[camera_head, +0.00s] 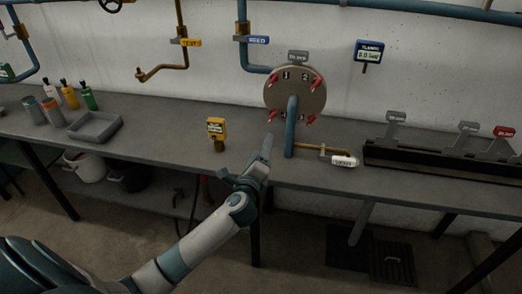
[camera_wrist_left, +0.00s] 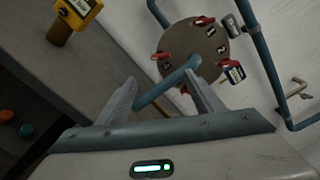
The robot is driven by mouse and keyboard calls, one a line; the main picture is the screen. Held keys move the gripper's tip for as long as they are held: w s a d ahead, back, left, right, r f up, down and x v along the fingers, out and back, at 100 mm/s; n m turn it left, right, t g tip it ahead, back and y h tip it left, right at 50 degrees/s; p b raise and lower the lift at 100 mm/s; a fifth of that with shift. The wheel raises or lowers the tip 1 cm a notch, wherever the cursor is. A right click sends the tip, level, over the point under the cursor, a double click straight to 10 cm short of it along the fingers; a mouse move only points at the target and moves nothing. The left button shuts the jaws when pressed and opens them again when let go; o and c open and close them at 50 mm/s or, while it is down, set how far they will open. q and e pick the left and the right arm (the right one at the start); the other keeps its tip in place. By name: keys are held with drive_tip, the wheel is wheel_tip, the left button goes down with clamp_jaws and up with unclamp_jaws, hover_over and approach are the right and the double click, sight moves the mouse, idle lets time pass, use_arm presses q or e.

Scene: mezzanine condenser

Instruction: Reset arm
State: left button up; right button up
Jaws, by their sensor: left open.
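My left gripper (camera_head: 255,160) reaches in from the lower left over the front of the grey bench (camera_head: 170,149). Its fingers are open in the left wrist view (camera_wrist_left: 165,97), with nothing between them but the view of a blue pipe beyond. A round flange plate (camera_head: 294,89) with several red clamps stands behind and to the right of the gripper; it also shows in the left wrist view (camera_wrist_left: 194,50). The blue pipe (camera_head: 291,125) runs from the flange down to the bench. My right gripper is in neither view.
A yellow meter (camera_head: 216,130) stands on the bench left of the gripper. A grey tray (camera_head: 95,127) and several bottles (camera_head: 68,95) are at the far left. A dark rack (camera_head: 430,160) with tags fills the right. A small brass pipe (camera_head: 308,146) lies right of the blue pipe.

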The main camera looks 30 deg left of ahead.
use_arm(q)
drive_tip(key=shift+f, duration=0.15)
drive_tip(key=s+f+n+g+h, duration=0.1)
drive_tip(key=s+f+n+g, duration=0.15)
drive_tip(key=f, duration=0.95)
drive_tip(key=s+f+n+g+h, duration=0.1)
drive_tip(key=s+f+g, duration=0.15)
drive_tip(key=f, duration=0.95)
drive_tip(key=s+d+f+n+g, duration=0.1)
drive_tip(key=s+f+n+g, duration=0.1)
drive_tip(key=s+f, duration=0.55)
drive_tip(key=s+f+n+g, duration=0.15)
drive_tip(key=s+f, duration=0.25)
drive_tip(key=f, duration=0.6)
drive_tip(key=s+d+f+n+g+h, duration=0.1)
drive_tip(key=s+d+f+n+g, duration=0.15)
drive_tip(key=s+f, duration=0.65)
drive_tip(key=s+d+f+n+g+h, duration=0.1)
drive_tip(key=s+f+n+g, duration=0.15)
drive_tip(key=s+f, duration=0.7)
drive_tip(key=s+d+f+n+g, duration=0.1)
drive_tip(key=s+d+f+n, duration=0.1)
drive_tip(key=s, duration=1.1)
drive_tip(key=s+d+f+n+g+h, duration=0.1)
drive_tip(key=s+d+f+n+g, duration=0.1)
drive_tip(key=s, duration=1.2)
drive_tip(key=f+n, duration=0.1)
drive_tip(key=n, duration=0.1)
drive_tip(key=shift+d+n, duration=0.25)
drive_tip(key=shift+n, duration=0.05)
